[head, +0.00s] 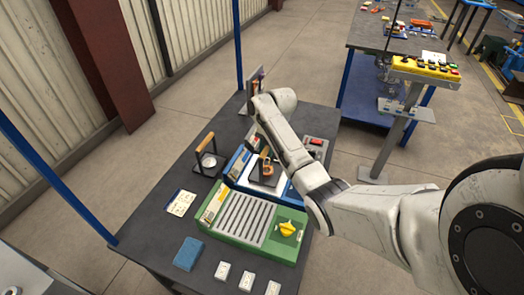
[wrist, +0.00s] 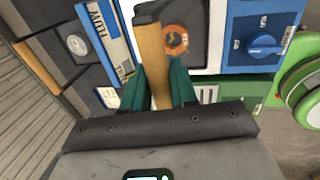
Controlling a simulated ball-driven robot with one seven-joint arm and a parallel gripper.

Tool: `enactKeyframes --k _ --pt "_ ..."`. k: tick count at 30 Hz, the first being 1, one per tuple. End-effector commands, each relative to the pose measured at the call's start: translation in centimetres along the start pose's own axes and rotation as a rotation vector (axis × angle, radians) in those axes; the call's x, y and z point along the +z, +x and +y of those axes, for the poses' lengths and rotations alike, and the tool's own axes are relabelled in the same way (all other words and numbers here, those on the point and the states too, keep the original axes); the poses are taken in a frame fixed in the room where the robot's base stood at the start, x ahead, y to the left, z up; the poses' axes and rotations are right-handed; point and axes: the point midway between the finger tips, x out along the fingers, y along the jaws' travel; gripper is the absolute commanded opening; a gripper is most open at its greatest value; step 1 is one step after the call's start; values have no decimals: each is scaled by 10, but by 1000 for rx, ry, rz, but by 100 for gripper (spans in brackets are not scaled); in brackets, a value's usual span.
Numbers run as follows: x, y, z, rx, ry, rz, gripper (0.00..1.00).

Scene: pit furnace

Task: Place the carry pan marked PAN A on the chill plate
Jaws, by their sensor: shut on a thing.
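My gripper (wrist: 160,85) is shut on the upright wooden handle (wrist: 151,58) of a carry pan. I cannot tell whether the pan touches the surface. A second carry pan (head: 208,161) with a wooden handle and grey contents stands to its left. I cannot read PAN A on either pan. The ribbed grey plate (head: 240,218) on the green unit, seemingly the chill plate, is bare.
The green unit (head: 272,245) carries a yellow knob (head: 288,229). A yellow control box (head: 425,70) stands at right.

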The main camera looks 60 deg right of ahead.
Motion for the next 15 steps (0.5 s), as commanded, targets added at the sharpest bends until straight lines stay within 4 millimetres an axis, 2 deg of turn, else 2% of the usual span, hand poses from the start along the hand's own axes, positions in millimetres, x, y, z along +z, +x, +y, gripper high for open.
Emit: enactKeyframes --k 8,9,15 --pt "0 3 0 1 0 -1 0" --pt "0 2 0 0 0 0 31" --pt "0 2 0 0 0 0 50"
